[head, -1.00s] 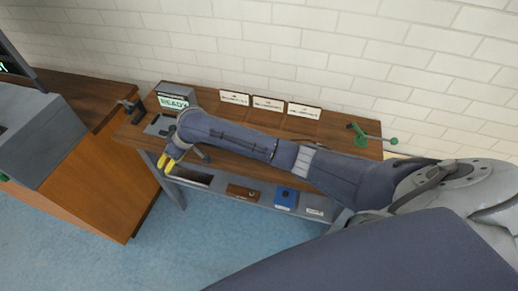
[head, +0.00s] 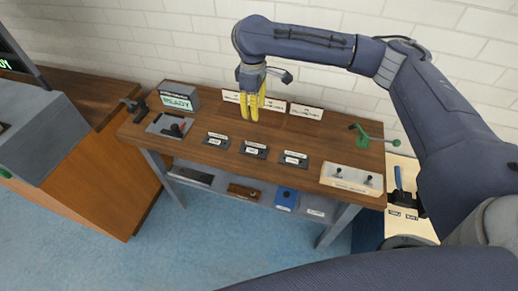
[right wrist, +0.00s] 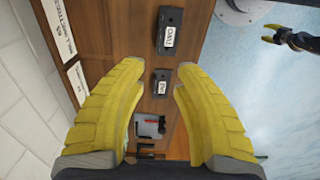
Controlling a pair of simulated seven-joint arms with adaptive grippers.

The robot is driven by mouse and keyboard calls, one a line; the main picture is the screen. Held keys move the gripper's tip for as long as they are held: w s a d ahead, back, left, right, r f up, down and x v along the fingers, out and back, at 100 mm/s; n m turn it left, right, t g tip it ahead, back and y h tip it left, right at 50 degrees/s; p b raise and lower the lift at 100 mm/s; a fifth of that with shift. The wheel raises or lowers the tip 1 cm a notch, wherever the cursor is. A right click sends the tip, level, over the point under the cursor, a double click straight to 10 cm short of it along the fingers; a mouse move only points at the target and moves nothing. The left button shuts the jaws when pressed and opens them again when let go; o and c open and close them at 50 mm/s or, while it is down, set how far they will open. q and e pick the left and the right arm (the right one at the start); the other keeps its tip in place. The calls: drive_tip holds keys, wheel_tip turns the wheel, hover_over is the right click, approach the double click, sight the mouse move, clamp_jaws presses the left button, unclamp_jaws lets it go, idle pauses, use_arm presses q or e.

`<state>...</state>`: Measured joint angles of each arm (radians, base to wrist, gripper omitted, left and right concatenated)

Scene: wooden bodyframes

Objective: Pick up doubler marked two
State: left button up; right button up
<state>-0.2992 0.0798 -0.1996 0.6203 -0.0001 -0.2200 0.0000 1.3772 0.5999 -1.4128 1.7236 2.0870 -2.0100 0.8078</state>
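Three dark doubler blocks lie in a row on the wooden table, each with a pale label: a left one (head: 216,140), a middle one (head: 254,150) and a right one (head: 294,160). Their labels are too small to read in the head view. The right wrist view shows two blocks, a nearer one (right wrist: 161,83) and a farther one (right wrist: 170,31) whose turned label seems to read TWO. My right gripper (head: 253,104) points down above the table, behind the row; its yellow fingers (right wrist: 156,105) are apart and empty. My left gripper (right wrist: 269,34) shows small over the floor, its yellow tips apart.
A READY display (head: 178,98) and a grey device with a red part (head: 170,126) stand at the table's left. White signs (head: 306,111) line the back. A green tool (head: 372,137) and a pale block with two knobs (head: 352,180) are at the right. A lower shelf holds a blue item (head: 286,198).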

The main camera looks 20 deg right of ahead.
hover_over(256, 143)
wheel_tip(256, 143, down, 11)
drive_tip(key=shift+w+a+f, duration=0.15)
drive_tip(key=shift+f, duration=2.95)
clamp_jaws()
